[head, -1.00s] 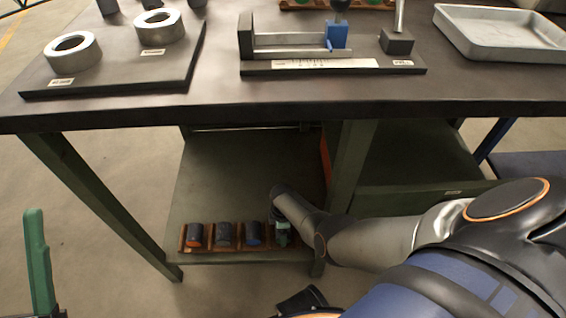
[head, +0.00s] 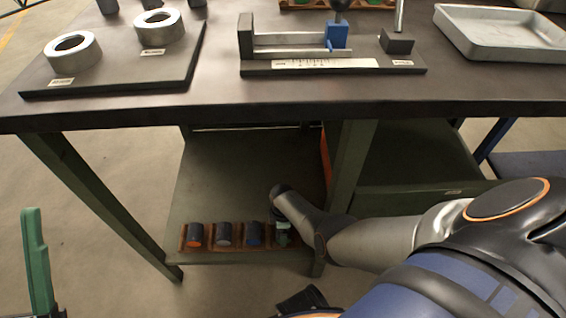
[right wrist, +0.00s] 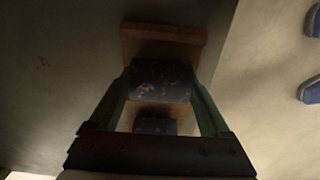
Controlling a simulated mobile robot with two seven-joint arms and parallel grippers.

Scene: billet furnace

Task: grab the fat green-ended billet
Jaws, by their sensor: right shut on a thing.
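On the lower shelf under the bench, a brown rack (head: 208,249) holds a row of dark billets. From the left, one has an orange end (head: 194,236), one a greyish end (head: 223,234) and one a blue end (head: 253,235). My right gripper (head: 282,238) is at the rack's right end. In the right wrist view its green fingers are shut on a dark, thick billet (right wrist: 160,80), between wooden rack parts (right wrist: 165,40). Its end colour is hidden. A green finger of my left gripper (head: 38,262) stands at the far left, away from the rack; its opening is unclear.
The bench top (head: 300,97) overhangs the shelf (head: 225,185). On it stand a board with metal rings (head: 73,54), a measuring fixture (head: 335,66) and a grey tray (head: 500,48). A green leg (head: 350,170) stands just right of the rack. Floor is free at the left.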

